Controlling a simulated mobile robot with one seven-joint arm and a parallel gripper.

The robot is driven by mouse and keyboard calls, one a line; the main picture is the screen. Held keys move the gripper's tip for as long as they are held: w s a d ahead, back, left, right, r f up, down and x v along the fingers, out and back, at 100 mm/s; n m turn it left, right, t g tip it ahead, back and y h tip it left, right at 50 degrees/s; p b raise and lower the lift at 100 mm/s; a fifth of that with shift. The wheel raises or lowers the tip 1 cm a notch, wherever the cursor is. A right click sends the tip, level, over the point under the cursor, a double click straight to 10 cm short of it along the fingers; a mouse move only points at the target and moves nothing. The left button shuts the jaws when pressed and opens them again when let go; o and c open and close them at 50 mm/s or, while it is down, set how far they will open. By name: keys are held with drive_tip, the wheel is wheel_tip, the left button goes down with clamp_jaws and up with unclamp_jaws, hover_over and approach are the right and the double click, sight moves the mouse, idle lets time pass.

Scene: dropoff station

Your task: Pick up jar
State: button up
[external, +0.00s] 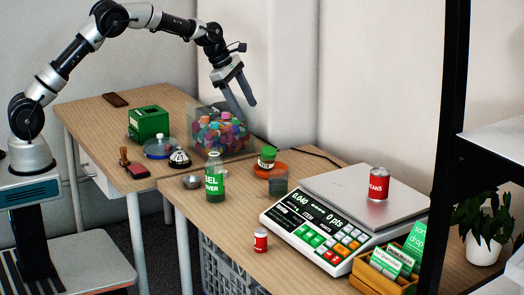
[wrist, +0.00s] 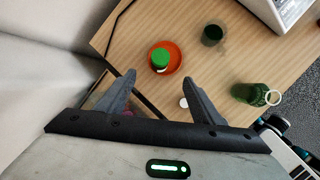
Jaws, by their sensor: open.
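The jar (external: 266,157) is small, with a green lid and a pale label, and stands upright on an orange dish on the table. In the wrist view the jar (wrist: 160,58) shows as a green lid from above, in line with the gap between my fingers but beyond their tips. My gripper (external: 249,111) is open and empty, well above the table, up and left of the jar in the external view. Both fingers also show in the wrist view (wrist: 160,78). The orange dish (external: 284,172) shows around the jar's base.
A dark cup (external: 279,184) stands close to the dish. A clear bin of colourful pieces (external: 221,134) is behind. A scale (external: 340,190) bearing a red can (external: 379,184) stands right.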

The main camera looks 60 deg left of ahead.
sight(265, 149)
drive_tip(key=b+x, duration=0.2)
drive_tip(key=x, duration=1.1)
drive_tip(key=shift+w+r, duration=0.1)
drive_tip(key=shift+w, duration=0.05)
drive_tip(key=shift+s+b+x, duration=0.2)
drive_tip(key=shift+b+x, duration=0.4)
drive_tip(key=shift+x, duration=2.1)
